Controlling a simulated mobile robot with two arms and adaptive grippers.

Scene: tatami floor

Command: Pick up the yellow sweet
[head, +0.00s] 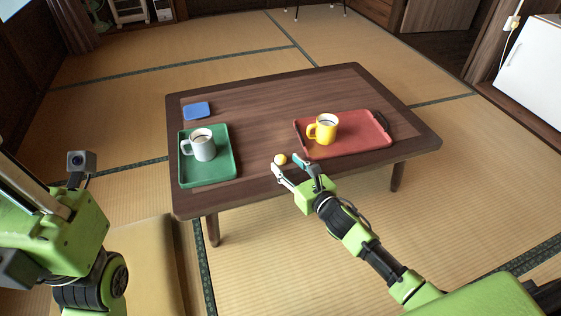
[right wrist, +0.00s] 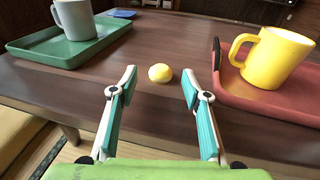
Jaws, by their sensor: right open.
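The yellow sweet (head: 280,159) is a small round ball on the dark wooden table (head: 250,105), near its front edge. In the right wrist view the sweet (right wrist: 160,73) lies ahead of my fingertips, roughly centred between them. My right gripper (head: 286,163) is open and empty; its two fingers (right wrist: 158,85) point at the sweet from the front without touching it. My left arm shows at the left edge of the head view, but its fingers are not visible.
A red tray (head: 350,146) with a yellow mug (head: 324,129) stands right of the sweet. A green tray (head: 212,175) with a grey mug (head: 201,147) stands left. A blue coaster (head: 197,110) lies behind the green tray. The table's middle is clear.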

